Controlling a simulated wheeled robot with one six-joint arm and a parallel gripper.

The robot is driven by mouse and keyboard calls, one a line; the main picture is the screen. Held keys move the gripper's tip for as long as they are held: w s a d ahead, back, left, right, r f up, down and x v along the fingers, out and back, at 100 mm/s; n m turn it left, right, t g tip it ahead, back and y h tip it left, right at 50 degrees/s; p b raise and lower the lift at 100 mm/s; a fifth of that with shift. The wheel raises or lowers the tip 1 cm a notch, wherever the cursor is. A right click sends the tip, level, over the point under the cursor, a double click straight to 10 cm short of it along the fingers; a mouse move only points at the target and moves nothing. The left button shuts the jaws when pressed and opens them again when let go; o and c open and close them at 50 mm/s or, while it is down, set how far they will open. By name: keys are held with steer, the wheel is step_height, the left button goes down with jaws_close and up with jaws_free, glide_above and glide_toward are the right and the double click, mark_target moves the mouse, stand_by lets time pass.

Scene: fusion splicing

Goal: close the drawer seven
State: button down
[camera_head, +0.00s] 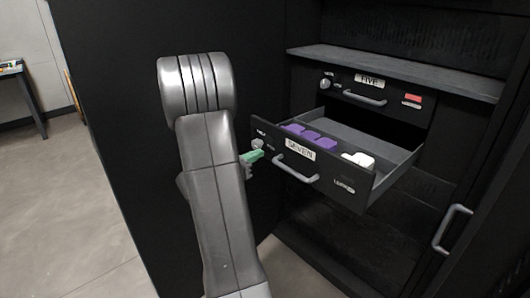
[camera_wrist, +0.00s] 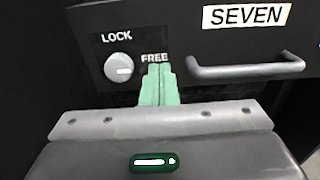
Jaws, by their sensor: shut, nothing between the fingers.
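Drawer seven (camera_head: 333,178) is pulled out of the black cabinet, its front labelled SEVEN. It has a grey bar handle (camera_head: 295,170), which also shows in the wrist view (camera_wrist: 245,70). Several purple items (camera_head: 309,136) and a white item (camera_head: 358,160) lie inside it. My gripper (camera_head: 252,156) has green fingers, shut and empty, at the left part of the drawer front. In the wrist view the fingertips (camera_wrist: 159,70) are just below the word FREE, right of a round lock knob (camera_wrist: 119,67) and left of the handle. I cannot tell whether they touch the front.
Drawer five (camera_head: 378,86) is above and behind, with its own handle and a red tag; it appears shut. A grey shelf (camera_head: 400,68) runs over it. A vertical door handle (camera_head: 452,228) stands at the right. Open floor (camera_head: 70,200) and a table (camera_head: 20,90) are at the left.

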mark_target(273, 147)
steer(key=shift+x, duration=2.1)
steer(key=shift+w+d, duration=0.1)
